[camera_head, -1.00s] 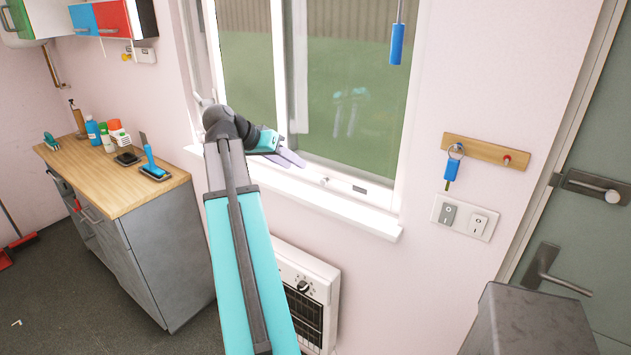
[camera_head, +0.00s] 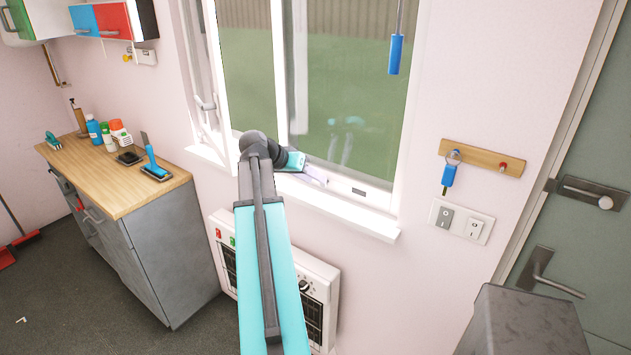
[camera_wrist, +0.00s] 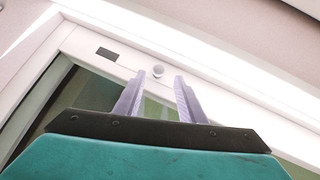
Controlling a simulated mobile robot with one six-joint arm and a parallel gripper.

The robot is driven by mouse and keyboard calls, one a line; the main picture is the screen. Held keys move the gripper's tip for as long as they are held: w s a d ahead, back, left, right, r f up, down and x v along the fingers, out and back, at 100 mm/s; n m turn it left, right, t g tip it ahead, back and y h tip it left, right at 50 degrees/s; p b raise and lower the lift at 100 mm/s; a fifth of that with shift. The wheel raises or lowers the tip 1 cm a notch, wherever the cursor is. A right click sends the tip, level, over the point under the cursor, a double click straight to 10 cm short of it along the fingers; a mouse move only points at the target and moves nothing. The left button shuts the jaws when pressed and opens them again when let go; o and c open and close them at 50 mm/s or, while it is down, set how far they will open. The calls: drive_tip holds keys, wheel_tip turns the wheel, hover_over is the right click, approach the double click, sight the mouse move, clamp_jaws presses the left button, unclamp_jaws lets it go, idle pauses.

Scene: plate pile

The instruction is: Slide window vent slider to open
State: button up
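The window (camera_head: 310,90) has a white frame, and its bottom rail carries a small round whitish knob (camera_wrist: 158,71), which looks like the vent slider. A short dark slot (camera_wrist: 107,54) lies to the left of the knob in the wrist view. The slot also shows in the head view (camera_head: 358,191). My gripper (camera_wrist: 157,84) is open, its two pale fingers pointing at the rail, with the knob in line with the gap between their tips. I cannot tell whether the fingers touch it. In the head view my gripper (camera_head: 318,179) is at the bottom rail, left of the slot, and hides the knob.
A white sill (camera_head: 350,218) juts out below the rail, with a white heater (camera_head: 318,280) under it. A blue handle (camera_head: 395,55) hangs before the glass. A window latch (camera_head: 205,103) is on the left. A wooden counter (camera_head: 100,190) stands at left.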

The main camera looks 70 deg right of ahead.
drive_tip(key=shift+p+x, duration=0.4)
drive_tip(key=shift+x, duration=1.15)
drive_tip(key=shift+c, duration=0.5)
clamp_jaws()
